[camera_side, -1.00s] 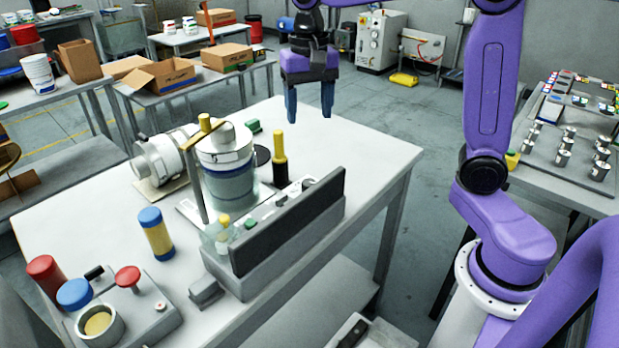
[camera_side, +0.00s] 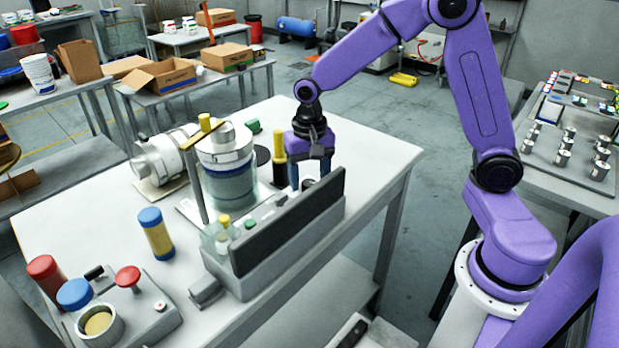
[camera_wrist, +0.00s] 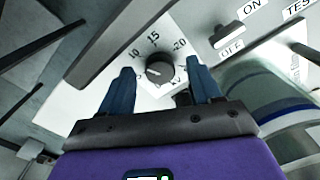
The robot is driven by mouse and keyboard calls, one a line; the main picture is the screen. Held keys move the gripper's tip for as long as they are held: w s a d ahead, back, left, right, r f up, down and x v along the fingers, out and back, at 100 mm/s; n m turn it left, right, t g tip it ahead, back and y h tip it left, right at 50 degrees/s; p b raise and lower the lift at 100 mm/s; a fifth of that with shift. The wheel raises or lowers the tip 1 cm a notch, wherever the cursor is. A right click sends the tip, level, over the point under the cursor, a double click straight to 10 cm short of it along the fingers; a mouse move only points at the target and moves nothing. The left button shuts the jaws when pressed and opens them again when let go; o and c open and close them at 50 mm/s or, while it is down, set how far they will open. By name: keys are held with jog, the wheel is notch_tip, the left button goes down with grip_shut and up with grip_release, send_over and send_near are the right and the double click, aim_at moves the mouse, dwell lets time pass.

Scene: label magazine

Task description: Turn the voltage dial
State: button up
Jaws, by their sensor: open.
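The voltage dial (camera_wrist: 159,69) is a black round knob on a white plate with numbers such as 10, 15 and 20, in the wrist view. My gripper (camera_wrist: 162,75) is open, with one blue finger on each side of the dial; I cannot tell whether they touch it. In the side view my gripper (camera_side: 309,180) is low over the right end of the control box (camera_side: 232,275). The box's dark upright panel (camera_side: 290,225) partly hides the fingertips and the dial there.
A metal toggle (camera_wrist: 221,33) with ON and OFF labels lies right of the dial. A glass vessel (camera_side: 229,185) and a yellow-topped black post (camera_side: 279,155) stand close to my gripper. The table's right part (camera_side: 365,150) is clear.

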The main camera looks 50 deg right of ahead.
jog(key=shift+f, duration=0.5)
jog(key=c, duration=1)
